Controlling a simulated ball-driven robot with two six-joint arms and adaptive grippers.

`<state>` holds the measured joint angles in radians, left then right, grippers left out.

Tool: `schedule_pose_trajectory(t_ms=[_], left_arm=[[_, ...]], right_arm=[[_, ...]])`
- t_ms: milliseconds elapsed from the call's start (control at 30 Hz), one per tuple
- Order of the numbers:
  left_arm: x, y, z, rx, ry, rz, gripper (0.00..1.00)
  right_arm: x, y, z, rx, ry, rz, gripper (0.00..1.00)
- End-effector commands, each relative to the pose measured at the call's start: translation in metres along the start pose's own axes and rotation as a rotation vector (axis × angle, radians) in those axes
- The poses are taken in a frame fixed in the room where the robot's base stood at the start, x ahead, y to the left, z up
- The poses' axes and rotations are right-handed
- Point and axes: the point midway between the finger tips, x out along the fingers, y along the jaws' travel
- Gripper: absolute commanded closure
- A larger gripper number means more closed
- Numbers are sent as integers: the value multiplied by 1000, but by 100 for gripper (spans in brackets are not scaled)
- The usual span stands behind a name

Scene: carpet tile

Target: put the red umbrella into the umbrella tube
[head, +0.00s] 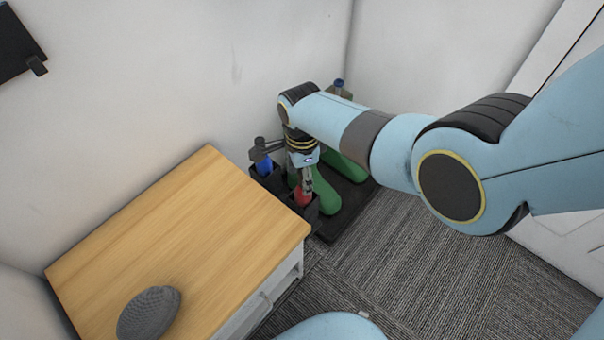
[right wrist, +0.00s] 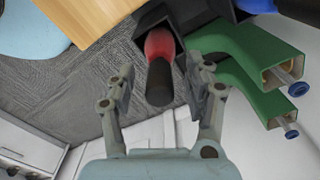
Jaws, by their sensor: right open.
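The red umbrella (head: 303,196) stands in a black square tube (head: 311,213) beside the wooden-topped cabinet. In the right wrist view the red umbrella (right wrist: 159,43) shows its red cloth at the mouth of the tube (right wrist: 178,24), and its dark handle (right wrist: 159,84) points toward the camera. My right gripper (head: 308,183) is over it; in the right wrist view my right gripper (right wrist: 161,76) is open, with one finger on each side of the umbrella and visible gaps. The umbrella's lower part is hidden in the tube. My left gripper is out of view.
A blue umbrella (head: 263,166) with a black handle stands in a neighbouring black holder. Green boots (head: 325,197) stand on a black tray (head: 346,219) close by. The cabinet top (head: 180,230) holds a grey mesh object (head: 150,312). Walls close in behind; carpet (head: 400,270) is clear in front.

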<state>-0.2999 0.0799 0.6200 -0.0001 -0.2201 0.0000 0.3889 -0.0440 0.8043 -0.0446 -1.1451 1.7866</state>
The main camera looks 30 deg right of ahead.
Motion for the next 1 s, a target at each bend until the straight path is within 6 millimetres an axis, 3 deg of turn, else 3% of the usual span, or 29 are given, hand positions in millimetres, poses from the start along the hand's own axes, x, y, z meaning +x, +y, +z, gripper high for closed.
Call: schedule_pose_trajectory(t_ms=[267, 433, 733, 1000], left_arm=[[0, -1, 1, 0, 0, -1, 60], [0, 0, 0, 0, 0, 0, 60], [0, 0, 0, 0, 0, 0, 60], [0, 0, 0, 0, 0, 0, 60]], right_arm=[[-8, 0, 0, 0, 0, -1, 48], [-33, 0, 0, 0, -1, -3, 48], [-96, 0, 0, 1, 0, -3, 48], [-119, 0, 0, 0, 0, 0, 48]])
